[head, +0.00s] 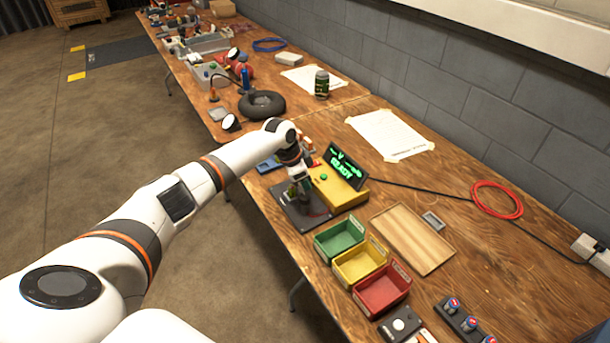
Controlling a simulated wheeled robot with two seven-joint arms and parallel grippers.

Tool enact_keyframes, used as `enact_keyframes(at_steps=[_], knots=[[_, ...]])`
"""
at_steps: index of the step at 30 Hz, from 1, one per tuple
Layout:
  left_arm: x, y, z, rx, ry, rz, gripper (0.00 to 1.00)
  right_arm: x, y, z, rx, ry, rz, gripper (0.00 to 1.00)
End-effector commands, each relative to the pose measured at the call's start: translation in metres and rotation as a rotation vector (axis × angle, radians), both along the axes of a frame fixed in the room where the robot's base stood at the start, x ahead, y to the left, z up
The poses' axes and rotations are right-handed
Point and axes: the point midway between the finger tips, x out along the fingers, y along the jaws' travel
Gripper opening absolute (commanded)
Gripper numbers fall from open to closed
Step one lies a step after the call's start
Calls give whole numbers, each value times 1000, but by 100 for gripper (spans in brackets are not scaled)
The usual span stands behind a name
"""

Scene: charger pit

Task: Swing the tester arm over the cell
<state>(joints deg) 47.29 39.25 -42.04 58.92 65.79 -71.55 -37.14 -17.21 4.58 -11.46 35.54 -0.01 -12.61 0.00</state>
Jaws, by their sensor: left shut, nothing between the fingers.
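The tester (343,190) is a yellow box with a tilted black display that reads "READY" in green and a green button on top. A dark base plate (318,216) lies at its left side. My left gripper (302,200) points down over this plate, shut, with nothing seen in it. The tester arm and any cell on the plate are hidden behind my gripper or too small to make out. I cannot tell whether the gripper touches anything. Several upright cells with red and blue tops stand in a dark holder (468,326) at the bottom right. My right gripper is out of view.
Green (325,250), yellow (352,278) and red (374,304) bins stand in front of the tester, beside a wooden tray (412,238).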

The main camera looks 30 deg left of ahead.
Motion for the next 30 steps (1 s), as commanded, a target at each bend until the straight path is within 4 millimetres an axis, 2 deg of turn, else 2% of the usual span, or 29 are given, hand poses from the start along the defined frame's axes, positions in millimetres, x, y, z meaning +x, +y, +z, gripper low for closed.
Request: enact_keyframes(at_steps=[1,9,30], knots=[[-2,1,6,-1,1,35,0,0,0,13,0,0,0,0],[-7,8,2,-1,1,169,0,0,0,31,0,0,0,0],[-10,12,0,-1,-1,164,0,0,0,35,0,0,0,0]])
